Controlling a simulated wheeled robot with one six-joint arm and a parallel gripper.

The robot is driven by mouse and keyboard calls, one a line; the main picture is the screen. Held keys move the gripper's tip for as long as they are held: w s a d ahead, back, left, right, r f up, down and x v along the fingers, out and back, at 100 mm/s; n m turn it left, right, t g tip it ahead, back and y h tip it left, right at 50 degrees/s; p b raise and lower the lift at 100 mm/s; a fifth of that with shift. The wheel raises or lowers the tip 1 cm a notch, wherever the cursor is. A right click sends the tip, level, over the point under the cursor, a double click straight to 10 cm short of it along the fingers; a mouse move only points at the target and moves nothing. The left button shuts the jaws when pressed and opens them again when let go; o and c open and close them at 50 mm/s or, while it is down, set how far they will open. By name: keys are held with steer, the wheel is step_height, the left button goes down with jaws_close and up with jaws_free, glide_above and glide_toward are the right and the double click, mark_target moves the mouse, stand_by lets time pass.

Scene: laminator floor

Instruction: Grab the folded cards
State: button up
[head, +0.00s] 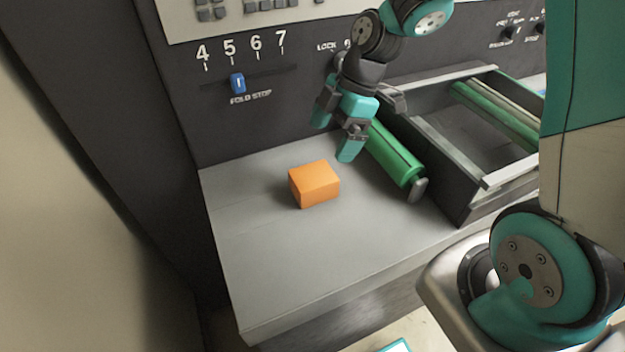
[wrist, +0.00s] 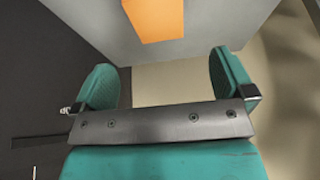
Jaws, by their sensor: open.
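An orange block (head: 314,184) sits on the grey shelf (head: 270,270) of the machine. It may be the folded cards, but I cannot make out separate cards or folds. My gripper (head: 336,128) is open and empty, behind and slightly right of the block in the head view, apart from it. In the wrist view the orange block (wrist: 154,18) shows at the top edge, partly cut off, beyond my open fingers (wrist: 165,78). Nothing is between the fingers.
A green roller (head: 392,152) and an open dark frame with rails (head: 490,120) stand right of my gripper. The dark panel behind has a blue slider (head: 238,83) marked FOLD STOP. The shelf's front and left are clear. A teal-edged white item (head: 396,346) shows low down, cut off.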

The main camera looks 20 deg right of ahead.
mark_target(314, 175)
steer(key=x, duration=0.7)
steer(key=shift+a+p, duration=0.1)
steer(key=shift+p, duration=0.25)
steer(key=shift+p+x, duration=0.75)
steer(key=shift+x, duration=1.8)
steer(key=shift+w+f, duration=0.1)
steer(key=shift+c, duration=0.2)
steer(key=c, duration=1)
